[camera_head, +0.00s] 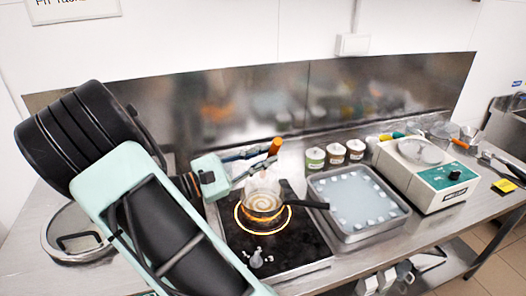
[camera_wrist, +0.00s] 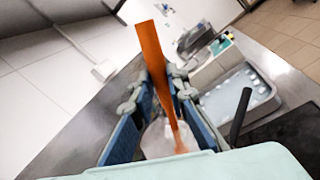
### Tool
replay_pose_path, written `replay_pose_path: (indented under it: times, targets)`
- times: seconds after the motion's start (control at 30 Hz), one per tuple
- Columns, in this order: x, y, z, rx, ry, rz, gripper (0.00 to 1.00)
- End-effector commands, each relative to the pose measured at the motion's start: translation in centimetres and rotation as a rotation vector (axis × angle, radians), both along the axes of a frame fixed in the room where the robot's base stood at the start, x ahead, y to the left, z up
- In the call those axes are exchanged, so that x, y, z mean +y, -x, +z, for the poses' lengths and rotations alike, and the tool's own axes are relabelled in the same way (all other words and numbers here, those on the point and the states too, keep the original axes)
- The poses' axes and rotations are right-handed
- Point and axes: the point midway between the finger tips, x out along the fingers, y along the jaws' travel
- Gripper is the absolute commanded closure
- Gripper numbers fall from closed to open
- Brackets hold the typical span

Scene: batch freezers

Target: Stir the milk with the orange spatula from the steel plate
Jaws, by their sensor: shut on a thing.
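My gripper (camera_head: 266,162) is shut on the orange spatula (camera_head: 274,146), above the pot. In the wrist view the spatula (camera_wrist: 150,45) stands between the fingers, and its narrow orange lower part runs down toward the pot. A small dark-handled pot (camera_head: 300,203) sits on the glowing hob ring (camera_head: 240,222). The milk (camera_head: 262,203) in it shows a pale brown swirl. A whitish haze hangs over the pot. The spatula's lower end is hard to see, so I cannot tell how deep it sits in the milk.
A steel tray (camera_head: 398,222) with pale liquid and white pieces stands right of the hob (camera_head: 262,248). Several small jars (camera_head: 335,153) stand behind it. A white machine (camera_head: 440,190) is further right. A round lid (camera_head: 55,250) lies at the left. A steel backsplash (camera_head: 345,95) bounds the counter.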

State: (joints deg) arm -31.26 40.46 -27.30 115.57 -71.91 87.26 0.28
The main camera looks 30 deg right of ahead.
Motion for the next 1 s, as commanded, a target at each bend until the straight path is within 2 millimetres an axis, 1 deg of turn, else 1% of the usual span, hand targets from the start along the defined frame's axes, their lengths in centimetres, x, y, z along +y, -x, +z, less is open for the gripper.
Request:
replay_pose_path:
  times: [0.37,1.0]
  targets:
    - [0.3,1.1,-1.3,0.002,-0.001,-0.001,1.00]
    - [1.2,4.6,-5.0,0.001,0.000,0.000,1.00]
